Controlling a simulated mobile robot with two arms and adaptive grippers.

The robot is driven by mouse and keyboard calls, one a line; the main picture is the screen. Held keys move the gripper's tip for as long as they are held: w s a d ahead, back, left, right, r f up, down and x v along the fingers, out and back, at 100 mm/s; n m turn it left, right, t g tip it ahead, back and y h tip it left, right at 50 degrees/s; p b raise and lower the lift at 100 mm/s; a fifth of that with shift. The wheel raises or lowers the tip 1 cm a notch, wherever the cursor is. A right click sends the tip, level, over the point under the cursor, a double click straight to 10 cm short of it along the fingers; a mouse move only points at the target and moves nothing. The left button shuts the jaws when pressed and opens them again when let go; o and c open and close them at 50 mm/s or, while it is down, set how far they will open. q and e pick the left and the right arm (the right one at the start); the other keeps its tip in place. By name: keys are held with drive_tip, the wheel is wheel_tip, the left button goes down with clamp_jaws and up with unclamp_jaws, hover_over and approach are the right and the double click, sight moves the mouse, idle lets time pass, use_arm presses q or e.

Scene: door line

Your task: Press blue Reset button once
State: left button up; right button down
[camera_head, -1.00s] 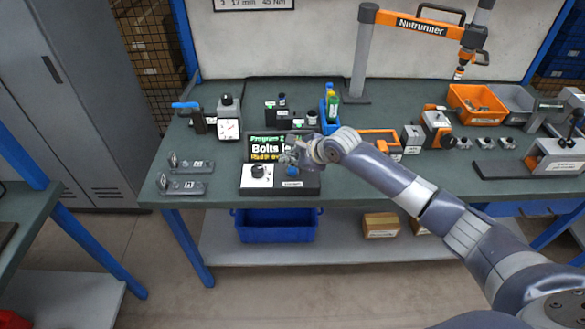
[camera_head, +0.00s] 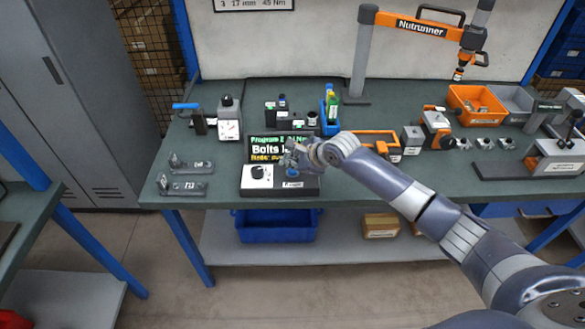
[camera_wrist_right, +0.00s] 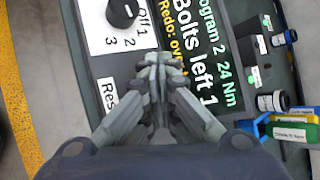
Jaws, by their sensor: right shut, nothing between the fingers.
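The control box (camera_head: 306,188) stands near the front edge of the bench. It has a white panel with a black knob (camera_head: 258,172) on its left and a blue button (camera_head: 292,173) on its right. My right gripper (camera_head: 287,160) is shut and empty, its fingertips just above or at the blue button; I cannot tell if they touch. In the right wrist view the fingertips (camera_wrist_right: 154,62) hide the button, beside a partly covered label starting "Res" (camera_wrist_right: 107,93). The screen (camera_wrist_right: 195,75) behind shows "Program 2", "Bolts left 1" and a yellow "Redo" line. My left gripper is not in view.
Small bottles in a blue holder (camera_head: 331,115) stand behind the box. A nutrunner hangs from a post (camera_head: 362,55). An orange bin (camera_head: 475,105) is at the right.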

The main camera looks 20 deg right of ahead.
sight(291, 171)
drive_tip(key=shift+f, duration=0.55)
idle(0.8)
drive_tip(key=shift+r+p, duration=0.95)
drive_tip(key=shift+p, duration=0.3)
wheel_tip(291, 171, up, 5)
drive_tip(key=p, duration=0.6)
idle(0.3)
